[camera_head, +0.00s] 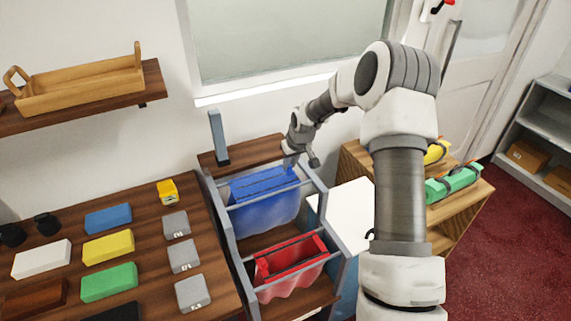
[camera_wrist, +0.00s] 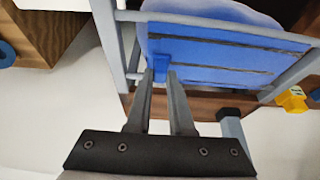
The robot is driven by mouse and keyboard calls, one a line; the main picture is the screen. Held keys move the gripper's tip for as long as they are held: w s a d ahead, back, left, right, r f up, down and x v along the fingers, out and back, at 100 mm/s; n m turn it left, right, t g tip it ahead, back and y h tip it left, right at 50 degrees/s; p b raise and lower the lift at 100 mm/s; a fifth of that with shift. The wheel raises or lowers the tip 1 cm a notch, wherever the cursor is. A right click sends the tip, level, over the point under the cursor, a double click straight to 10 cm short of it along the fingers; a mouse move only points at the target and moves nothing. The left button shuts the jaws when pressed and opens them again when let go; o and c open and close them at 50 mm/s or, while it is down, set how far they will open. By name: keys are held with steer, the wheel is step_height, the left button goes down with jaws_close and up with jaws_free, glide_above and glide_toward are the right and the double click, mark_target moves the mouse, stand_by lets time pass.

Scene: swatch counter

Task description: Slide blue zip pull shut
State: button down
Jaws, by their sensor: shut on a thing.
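A blue pouch (camera_head: 268,207) hangs in the grey rack (camera_head: 236,250), its top facing up with dark lines across it. The blue pouch also fills the top of the wrist view (camera_wrist: 220,50). The small blue zip pull (camera_wrist: 161,61) is at one end of a dark line near the pouch's edge. My gripper (camera_wrist: 160,74) is shut on the zip pull, with a fingertip on either side of it. In the head view my gripper (camera_head: 291,161) is at the pouch's back right corner. How far the zip is open cannot be told.
A red pouch (camera_head: 291,262) hangs in front of the blue one. Grey rack bars run close beside my fingers. A grey upright post (camera_head: 218,137) stands at the back left. A wooden counter (camera_head: 145,220) with coloured blocks is left; a wooden shelf unit (camera_head: 455,225) is right.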

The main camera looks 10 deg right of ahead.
steer(key=shift+d, duration=0.3)
steer(key=c, duration=0.8)
jaws_free()
steer(key=v, duration=1.7)
steer(key=shift+r, duration=0.2)
steer(key=shift+a, duration=0.1)
